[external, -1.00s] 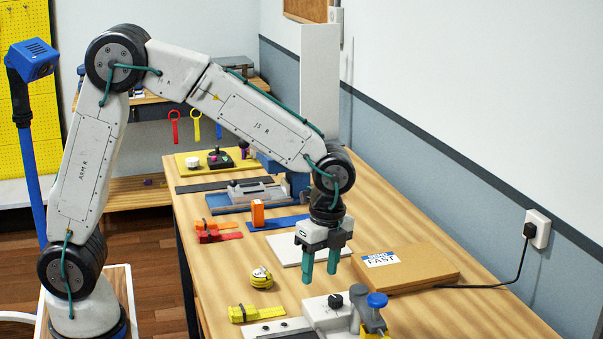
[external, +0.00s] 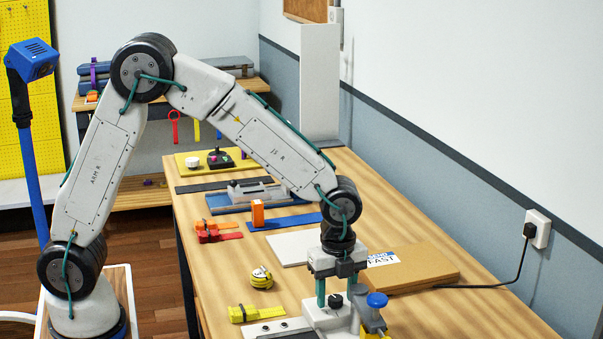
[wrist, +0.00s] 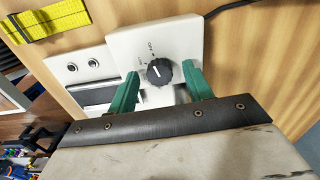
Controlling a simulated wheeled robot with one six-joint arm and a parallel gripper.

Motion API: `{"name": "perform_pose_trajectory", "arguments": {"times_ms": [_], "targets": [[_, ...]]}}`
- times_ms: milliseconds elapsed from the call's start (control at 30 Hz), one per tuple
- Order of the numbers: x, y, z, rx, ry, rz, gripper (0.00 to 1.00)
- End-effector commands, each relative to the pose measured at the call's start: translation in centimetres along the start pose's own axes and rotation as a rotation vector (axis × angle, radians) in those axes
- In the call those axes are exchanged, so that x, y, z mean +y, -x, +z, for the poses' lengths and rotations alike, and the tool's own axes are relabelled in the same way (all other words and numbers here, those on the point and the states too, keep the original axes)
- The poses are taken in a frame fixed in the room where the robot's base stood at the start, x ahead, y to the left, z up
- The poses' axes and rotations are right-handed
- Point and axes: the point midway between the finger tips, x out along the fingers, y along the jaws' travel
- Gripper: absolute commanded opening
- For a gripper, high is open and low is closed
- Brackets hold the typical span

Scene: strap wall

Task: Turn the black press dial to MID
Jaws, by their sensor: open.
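The black press dial (wrist: 159,73) sits on a white control box (wrist: 125,42) and has a pale pointer line. Printed marks stand around it; "OFF" is readable, the others are too small to read surely. In the external view the dial (external: 335,301) is on the white press box on the bench. My gripper (wrist: 160,85) is open, its green fingers on either side of the dial in the wrist view. In the external view my gripper (external: 341,292) is down over the box with its fingers straddling the dial. I cannot tell whether either finger touches it.
A blue knob (external: 377,300) stands on the press just right of my gripper. A yellow strap (external: 243,314) and a yellow tape measure (external: 261,278) lie to the left. A cardboard box (external: 420,270) lies behind to the right.

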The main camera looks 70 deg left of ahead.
Motion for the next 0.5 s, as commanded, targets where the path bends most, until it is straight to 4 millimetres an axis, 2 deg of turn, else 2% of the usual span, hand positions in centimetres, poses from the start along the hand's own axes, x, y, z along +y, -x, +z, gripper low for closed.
{"name": "perform_pose_trajectory", "arguments": {"times_ms": [200,233,300,400,500], "targets": [[0.00,-0.07,0.00,0.000,0.000,0.000,0.51],[0.01,-0.07,0.00,0.000,0.000,0.000,0.48],[0.01,-0.06,0.00,0.000,0.000,0.000,0.28],[0.01,-0.05,0.00,0.000,0.000,0.000,0.06],[0.01,-0.04,0.00,0.000,0.001,0.000,0.06]]}}
